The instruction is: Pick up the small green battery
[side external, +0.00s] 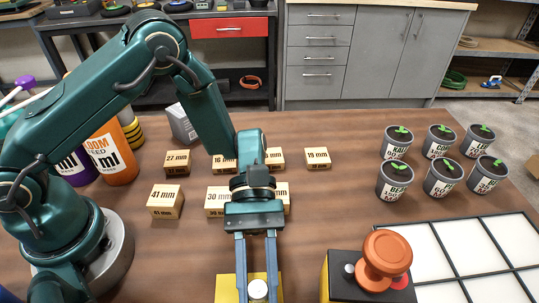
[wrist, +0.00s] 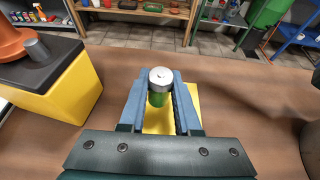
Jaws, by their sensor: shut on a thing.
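The small green battery (wrist: 159,88) stands upright between the fingers of my gripper (wrist: 160,97) in the wrist view. Its top is silver and its side is green. My gripper is shut on it. In the side external view my gripper (side external: 258,268) points down near the front edge, and the battery's silver top (side external: 258,289) shows between the fingertips. A yellow surface (side external: 229,289) lies under or behind the battery; I cannot tell whether the battery touches it.
A yellow box with a black top and an orange knob (side external: 386,255) stands right of my gripper. A white tray with black dividers (side external: 455,250) lies at the right. Several labelled wooden blocks (side external: 165,202) and several seedling pots (side external: 394,180) stand farther back. Bottles (side external: 110,155) stand at the left.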

